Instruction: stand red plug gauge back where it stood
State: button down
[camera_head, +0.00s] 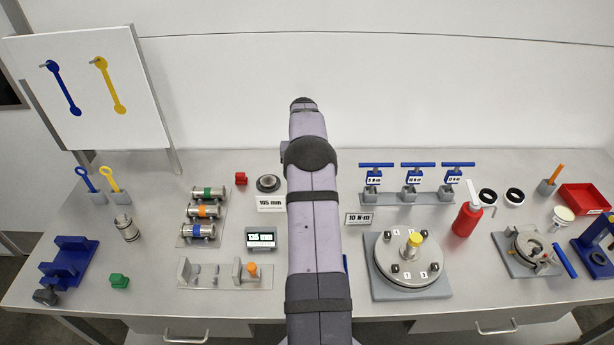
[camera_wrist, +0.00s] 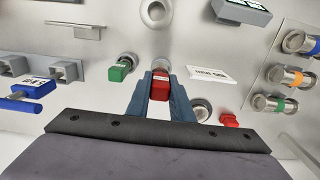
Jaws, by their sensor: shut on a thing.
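In the wrist view my gripper (camera_wrist: 160,80) is shut on the red plug gauge (camera_wrist: 160,90). Its red block-shaped handle sits between the two blue-grey fingers, and a grey end shows just beyond it. I cannot tell whether the gauge touches the bench. A green-handled gauge (camera_wrist: 120,69) stands beside the fingers on the left. A round metal piece (camera_wrist: 201,110) is to the right, close to the right finger. In the head view my arm hides the gripper and the held gauge.
The 105 mm sign (camera_head: 271,203) stands near the dark round piece (camera_head: 268,183) and a small red block (camera_head: 241,179). A rack of banded cylinders (camera_head: 203,212) and a display (camera_head: 261,238) are left of my arm.

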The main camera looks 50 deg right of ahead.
jog(key=shift+w+d+f+p, duration=0.2)
jog(key=shift+w+p, duration=0.25)
jog(key=shift+p, duration=0.15)
jog(key=shift+f, duration=0.25)
jog(key=shift+f+b, duration=1.4)
jog(key=shift+f, duration=0.55)
jog(key=c, duration=1.5)
grip_release()
jog(key=shift+r, duration=0.1)
jog(key=shift+r+b, duration=1.6)
jog(key=shift+r, duration=2)
